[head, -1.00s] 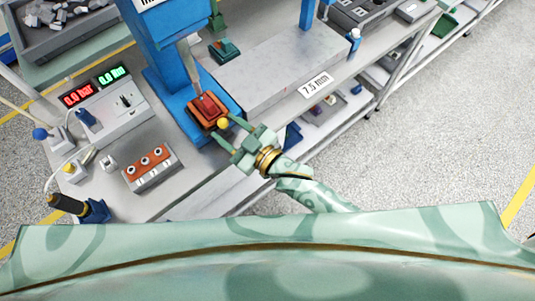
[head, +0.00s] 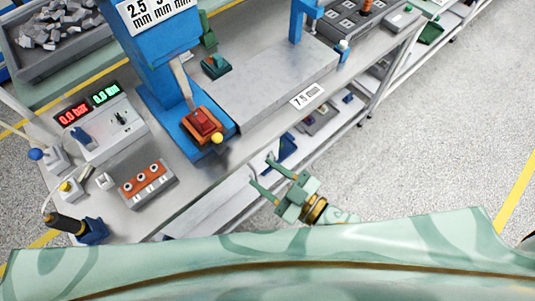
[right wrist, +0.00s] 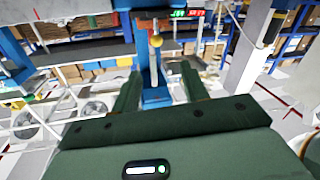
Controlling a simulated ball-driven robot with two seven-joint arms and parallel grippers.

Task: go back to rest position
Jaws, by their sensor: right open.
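My right gripper (head: 262,175) is in the head view, off the front edge of the bench, its two green fingers apart with nothing between them. In the right wrist view its fingers (right wrist: 161,92) also stand apart and empty, pointing toward the blue press. The orange and red block (head: 204,124) sits on the blue base of the press (head: 150,60), with a yellow ball (head: 216,138) at its front. The gripper is clear of the block. My left gripper is not in the head view.
The bench holds a control box (head: 108,125) with red and green displays, a box with an orange top (head: 145,180) and a grey plate (head: 275,85). A lower shelf (head: 215,205) runs under the bench. The floor (head: 430,150) to the right is open.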

